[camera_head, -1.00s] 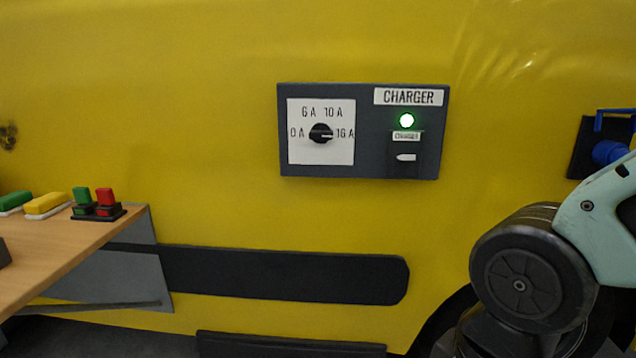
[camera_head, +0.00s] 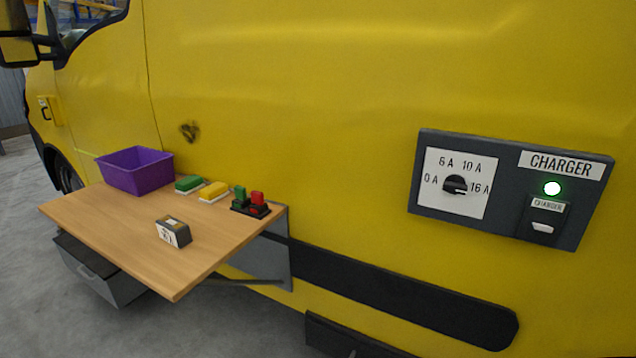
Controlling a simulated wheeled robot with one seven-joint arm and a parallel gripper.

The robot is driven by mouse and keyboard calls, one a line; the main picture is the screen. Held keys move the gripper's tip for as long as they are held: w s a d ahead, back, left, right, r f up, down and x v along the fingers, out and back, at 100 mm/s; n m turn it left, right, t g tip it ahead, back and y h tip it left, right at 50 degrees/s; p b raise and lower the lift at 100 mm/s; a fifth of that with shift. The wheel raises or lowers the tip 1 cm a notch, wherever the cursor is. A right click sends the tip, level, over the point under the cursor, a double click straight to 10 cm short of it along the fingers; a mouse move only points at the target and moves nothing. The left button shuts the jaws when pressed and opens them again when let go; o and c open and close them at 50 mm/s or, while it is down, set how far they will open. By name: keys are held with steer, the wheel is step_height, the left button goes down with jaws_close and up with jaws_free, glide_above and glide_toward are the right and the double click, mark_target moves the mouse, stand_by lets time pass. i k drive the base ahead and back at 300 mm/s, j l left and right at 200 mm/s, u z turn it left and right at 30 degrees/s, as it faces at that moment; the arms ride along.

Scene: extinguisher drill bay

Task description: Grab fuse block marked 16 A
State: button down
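A small dark block (camera_head: 180,232) with a pale label on its front stands alone on the wooden table (camera_head: 120,220), near the middle. The writing on the label is too small to read. A green and a red block (camera_head: 257,198) stand upright in a black holder at the table's right back corner. No 16 A mark is readable on any block. My gripper is not in view.
A purple bin (camera_head: 135,171) stands at the back left of the table, beside a green block (camera_head: 189,184) and a yellow block (camera_head: 214,191). The charger panel (camera_head: 510,190) is on the yellow van side at right. The table's front is clear.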

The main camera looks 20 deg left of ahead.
mark_target(174, 231)
steer(key=u, duration=1.75)
steer(key=i+j, duration=0.3)
steer(key=i+j+z, duration=0.1)
steer(key=i+j, duration=0.15)
steer(key=j, duration=0.25)
steer(key=i+j, duration=0.55)
steer(key=j, duration=0.25)
steer(key=i+j+z, duration=0.1)
steer(key=i+j, duration=0.15)
steer(key=j, duration=0.15)
steer(key=i+j, duration=0.25)
steer(key=j, duration=0.2)
